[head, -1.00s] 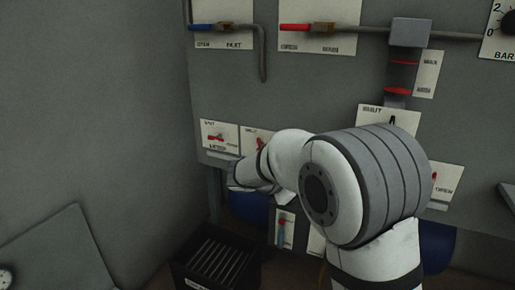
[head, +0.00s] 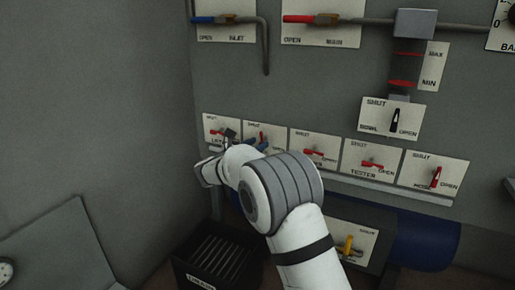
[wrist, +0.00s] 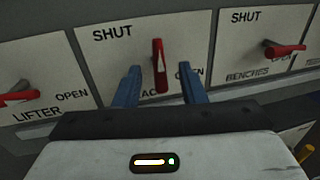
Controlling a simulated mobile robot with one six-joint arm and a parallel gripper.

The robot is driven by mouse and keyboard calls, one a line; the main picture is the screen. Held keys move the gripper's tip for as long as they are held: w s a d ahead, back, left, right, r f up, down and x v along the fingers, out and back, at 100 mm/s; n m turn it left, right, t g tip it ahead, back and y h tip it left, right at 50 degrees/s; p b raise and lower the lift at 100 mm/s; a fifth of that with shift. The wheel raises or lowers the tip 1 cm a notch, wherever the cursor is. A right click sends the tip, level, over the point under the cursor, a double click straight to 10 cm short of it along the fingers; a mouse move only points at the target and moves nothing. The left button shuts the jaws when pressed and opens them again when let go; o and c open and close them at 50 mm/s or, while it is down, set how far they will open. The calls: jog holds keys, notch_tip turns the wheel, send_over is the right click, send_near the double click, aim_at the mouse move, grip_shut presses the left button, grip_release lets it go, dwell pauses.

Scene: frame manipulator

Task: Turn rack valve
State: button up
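The likely rack valve has a red lever (wrist: 160,66) standing about upright on a white plate marked SHUT at upper left. Its lower label is partly hidden, with "AC" readable. In the head view its red lever (head: 262,137) is second from left in the lower row. My gripper (wrist: 159,73) is open, with one blue finger on each side of the lever. I see gaps between the fingers and the lever; it does not look gripped. In the head view my gripper (head: 247,141) is at this valve, partly hidden by my wrist.
The lifter valve (wrist: 18,97) is to the left and the benches valve (wrist: 285,50) to the right. More red-levered valves, including the tester valve (head: 372,164), continue rightward. A yellow-handled valve (head: 348,245) and a black crate (head: 215,255) are below.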

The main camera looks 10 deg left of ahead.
jog(key=shift+w+d, duration=0.15)
jog(key=shift+w, duration=0.05)
grip_shut()
jog(key=shift+d, duration=0.15)
dwell(0.3)
